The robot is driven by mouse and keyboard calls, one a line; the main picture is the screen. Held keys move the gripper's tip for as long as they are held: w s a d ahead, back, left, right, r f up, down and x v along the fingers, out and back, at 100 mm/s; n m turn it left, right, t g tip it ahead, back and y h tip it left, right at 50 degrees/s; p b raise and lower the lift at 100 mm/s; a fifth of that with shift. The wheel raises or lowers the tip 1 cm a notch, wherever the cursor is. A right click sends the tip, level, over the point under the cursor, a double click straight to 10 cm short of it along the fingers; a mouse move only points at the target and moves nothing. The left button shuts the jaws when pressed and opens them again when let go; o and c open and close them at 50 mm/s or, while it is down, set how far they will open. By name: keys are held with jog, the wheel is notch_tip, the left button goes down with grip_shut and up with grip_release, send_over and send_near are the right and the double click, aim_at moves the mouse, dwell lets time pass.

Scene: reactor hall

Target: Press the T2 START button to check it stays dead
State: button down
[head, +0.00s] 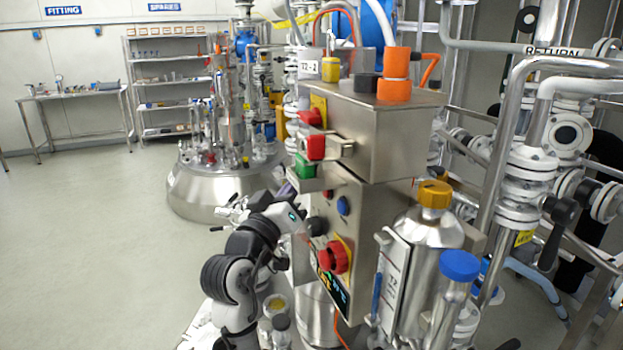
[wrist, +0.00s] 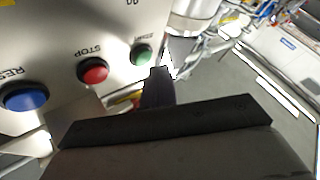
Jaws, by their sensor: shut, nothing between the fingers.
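In the wrist view, a steel panel (wrist: 60,25) carries a green START button (wrist: 141,55), a red STOP button (wrist: 93,70) and a blue RESET button (wrist: 25,97), with upside-down lettering. My gripper (wrist: 160,75) is shut and empty. Its dark fingertips appear just below and right of the green button; I cannot tell whether they touch it. In the head view, my arm reaches the left side of the steel control box, where the blue button (head: 343,206) and small red button (head: 327,194) show. The START button is not clear there. No T2 lettering shows on the panel in the wrist view.
A red mushroom knob (head: 334,257) sits lower on the box, and a red switch (head: 316,148) higher up. A steel bottle with a yellow cap (head: 434,194) and a blue-capped cylinder (head: 460,266) stand right. Pipework fills the right side. Floor (head: 90,230) is clear at left.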

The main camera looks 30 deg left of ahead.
dwell(0.6)
jog(key=shift+w+d, duration=0.3)
jog(key=shift+w+d, duration=0.25)
jog(key=shift+w, duration=0.05)
dwell(0.9)
jog(key=shift+s, duration=0.1)
jog(key=shift+s+a, duration=0.5)
jog(key=s+a, duration=0.1)
jog(key=s, duration=0.1)
jog(key=s+a+b, duration=0.1)
jog(key=a, duration=0.1)
jog(key=shift+s+a, duration=0.2)
jog(key=shift+s, duration=0.15)
dwell(0.7)
